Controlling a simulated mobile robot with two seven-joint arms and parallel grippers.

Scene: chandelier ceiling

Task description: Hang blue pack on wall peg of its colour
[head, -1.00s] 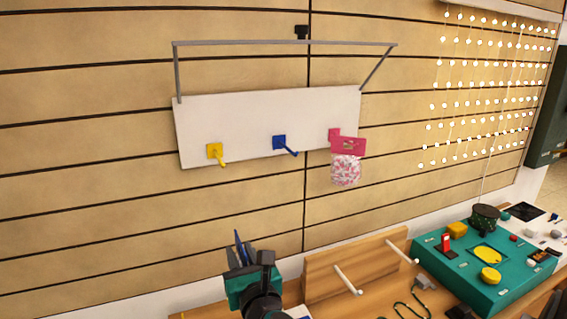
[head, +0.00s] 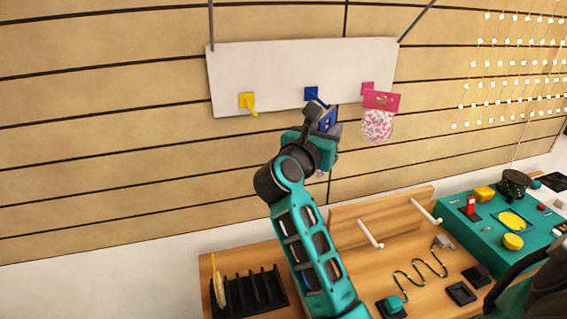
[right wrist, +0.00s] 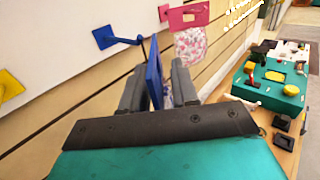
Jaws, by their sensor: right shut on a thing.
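The blue pack (head: 328,119) has a blue header card, which also shows edge-on in the right wrist view (right wrist: 154,74). My right gripper (head: 324,132) is shut on the card, one finger on each side of it. The blue peg (head: 312,94) is on the white wall board, and its rod points out toward the card. In the right wrist view the blue peg (right wrist: 122,39) ends close to the card's upper edge. I cannot tell whether the rod is in the card's hole. The pack's lower part is mostly hidden by my gripper. My left gripper is out of view.
A yellow peg (head: 248,102) is left of the blue one. A pink pack (head: 378,124) hangs on the pink peg (head: 368,88) close to the right. Below are a black rack (head: 246,293), a wooden stand with white pegs (head: 385,216) and a teal box (head: 478,222).

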